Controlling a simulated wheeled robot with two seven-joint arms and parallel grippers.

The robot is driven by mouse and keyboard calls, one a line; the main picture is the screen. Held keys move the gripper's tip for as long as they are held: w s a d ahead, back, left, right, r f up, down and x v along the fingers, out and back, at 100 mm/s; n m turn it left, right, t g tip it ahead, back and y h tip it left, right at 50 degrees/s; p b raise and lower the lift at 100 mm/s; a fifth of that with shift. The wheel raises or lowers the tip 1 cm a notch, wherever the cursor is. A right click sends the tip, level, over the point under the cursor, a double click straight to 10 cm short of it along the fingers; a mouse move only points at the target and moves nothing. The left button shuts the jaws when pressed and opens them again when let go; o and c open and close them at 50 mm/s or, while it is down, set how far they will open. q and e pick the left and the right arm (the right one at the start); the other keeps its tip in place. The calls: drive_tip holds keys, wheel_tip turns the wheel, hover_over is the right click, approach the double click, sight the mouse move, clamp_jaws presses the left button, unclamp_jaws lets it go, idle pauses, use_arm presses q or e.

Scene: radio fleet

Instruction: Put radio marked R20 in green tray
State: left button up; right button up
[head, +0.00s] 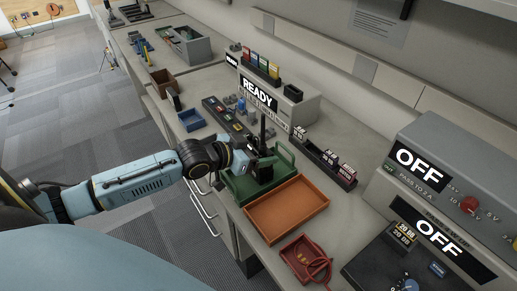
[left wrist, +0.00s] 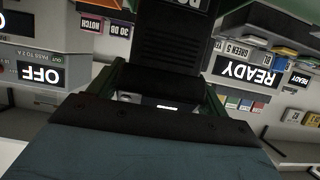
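A black radio (head: 264,172) with an upright antenna is at the green tray (head: 284,158), at the middle of the head view. My left gripper (head: 257,158) reaches over this tray from the left, with its fingers closed around the radio. In the left wrist view the dark ribbed radio body (left wrist: 172,42) fills the space between the fingers. Its white label is cut off at the top edge, so I cannot read the full mark. I cannot tell whether the radio touches the tray floor. My right gripper is not in view.
An empty orange tray (head: 287,210) lies just in front of the green one, and a small red tray (head: 304,260) with a cable is nearer. A black rack (head: 325,160) stands to the right. Grey OFF units (head: 455,160) and a READY unit (head: 290,100) line the back.

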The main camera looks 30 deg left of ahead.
use_arm(q)
drive_tip(key=o, duration=0.3)
drive_tip(key=shift+r, duration=0.1)
drive_tip(key=p+v, duration=0.2)
drive_tip(key=v, duration=1)
drive_tip(key=shift+p, duration=0.35)
drive_tip(key=shift+r, duration=0.1)
